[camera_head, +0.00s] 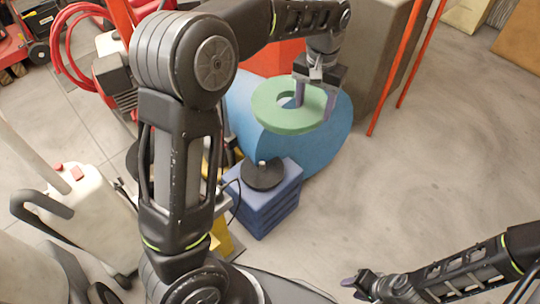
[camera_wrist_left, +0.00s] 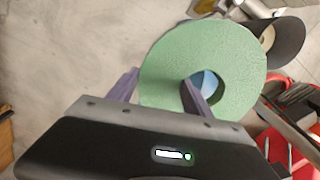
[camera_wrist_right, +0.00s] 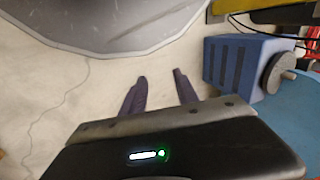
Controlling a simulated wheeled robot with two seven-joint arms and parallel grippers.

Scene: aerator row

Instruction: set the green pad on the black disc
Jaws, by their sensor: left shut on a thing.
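The green pad (camera_head: 277,119) is a thick ring with a round hole. My left gripper (camera_head: 315,100) is shut on its rim and holds it up in front of the blue rounded body. In the left wrist view, the pad (camera_wrist_left: 165,62) has one finger in its hole and the other outside its edge. The black disc (camera_head: 262,177) lies on a blue slatted block, with a short pin at its middle. The pad appears up and right of it in the head view. The disc (camera_wrist_right: 274,76) also shows in the right wrist view. My right gripper (camera_wrist_right: 160,77) is open and empty.
The blue block (camera_head: 264,218) stands beside the large blue rounded body (camera_head: 335,145). A cable runs along the block's left side. Red poles (camera_head: 398,70) and a grey box stand behind. White and red machines crowd the left. The floor (camera_head: 430,170) at right is clear.

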